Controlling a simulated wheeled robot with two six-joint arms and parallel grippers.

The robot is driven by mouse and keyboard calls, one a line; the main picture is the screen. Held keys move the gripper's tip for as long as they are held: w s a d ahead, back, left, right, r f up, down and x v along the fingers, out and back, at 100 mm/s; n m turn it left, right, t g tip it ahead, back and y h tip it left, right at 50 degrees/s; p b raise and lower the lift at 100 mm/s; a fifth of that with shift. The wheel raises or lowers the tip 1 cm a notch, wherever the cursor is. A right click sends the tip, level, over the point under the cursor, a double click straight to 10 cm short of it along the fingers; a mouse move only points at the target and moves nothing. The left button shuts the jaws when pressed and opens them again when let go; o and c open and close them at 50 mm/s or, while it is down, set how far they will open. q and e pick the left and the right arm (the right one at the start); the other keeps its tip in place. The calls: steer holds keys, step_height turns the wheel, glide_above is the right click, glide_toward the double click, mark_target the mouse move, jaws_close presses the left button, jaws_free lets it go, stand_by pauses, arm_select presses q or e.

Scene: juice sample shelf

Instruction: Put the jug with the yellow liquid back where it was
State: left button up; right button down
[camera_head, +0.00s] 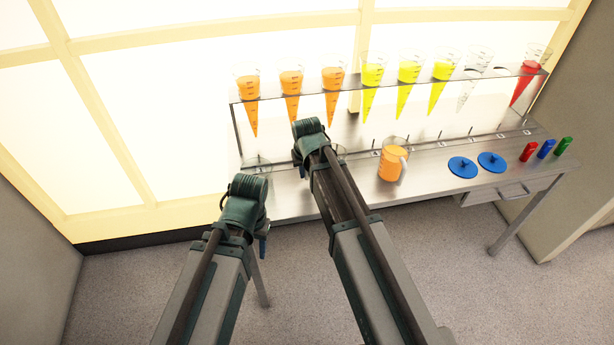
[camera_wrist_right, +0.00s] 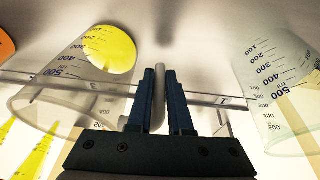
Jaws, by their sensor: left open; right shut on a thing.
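The jug with the yellow liquid (camera_wrist_right: 87,78) is clear, marked with a scale, and shows left of the fingers in the right wrist view. My right gripper (camera_wrist_right: 160,78) is shut on its pale handle. In the head view the right arm covers most of this jug, and I cannot tell whether its base touches the bench. My left gripper (camera_head: 262,240) is open and empty, in front of the bench's left part.
An empty clear jug (camera_wrist_right: 283,85) stands on the other side of the fingers. A jug with orange liquid (camera_head: 392,163) stands on the steel bench (camera_head: 435,182). Several filled cones hang in the rack (camera_head: 352,91) behind.

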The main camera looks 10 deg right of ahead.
steer(key=shift+r, duration=0.1)
steer(key=shift+f, duration=0.25)
steer(key=c, duration=0.8)
jaws_free()
steer(key=shift+r, duration=0.1)
steer(key=shift+c, duration=0.2)
steer(key=shift+r, duration=0.1)
steer(key=p+v, duration=1.2)
steer(key=s+a+n+g, duration=0.1)
steer(key=s+a, duration=0.1)
steer(key=s, duration=0.8)
steer(key=s+a+n+g, duration=0.2)
steer(key=s+a, duration=0.1)
steer(key=s, duration=0.7)
steer(key=shift+f+g+h, duration=0.3)
steer(key=shift+f+h, duration=0.1)
steer(key=shift+a, duration=0.1)
